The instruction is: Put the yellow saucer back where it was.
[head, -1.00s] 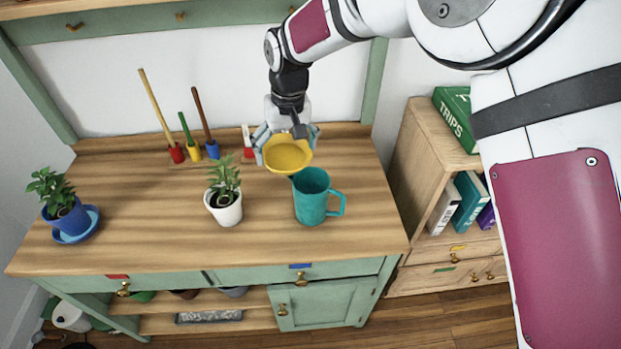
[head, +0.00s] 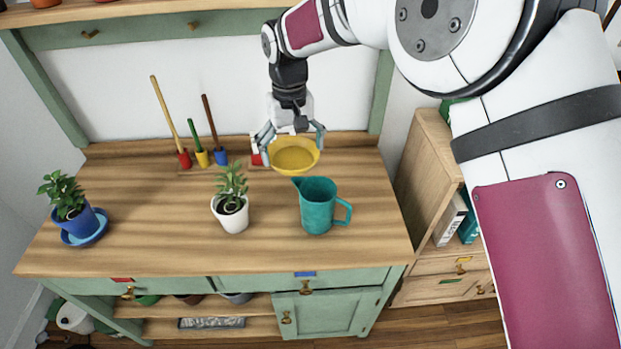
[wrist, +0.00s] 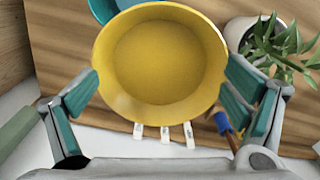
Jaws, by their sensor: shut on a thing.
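The yellow saucer (head: 294,155) is a round, shallow dish held level above the back of the wooden bench top, behind the teal jug. My gripper (head: 293,140) is shut on it, with the fingers on opposite sides of its rim. In the wrist view the saucer (wrist: 161,62) fills the middle of the picture, empty inside, between the two teal fingertips of my gripper (wrist: 162,92). The saucer hides part of the bench beneath it.
The teal jug (head: 317,207) stands just in front of the saucer. A plant in a white pot (head: 232,216) stands to its left. A blue pot (head: 72,226) sits on a blue saucer (head: 101,229) at far left. Long-handled tools (head: 184,160) stand upright at the back left.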

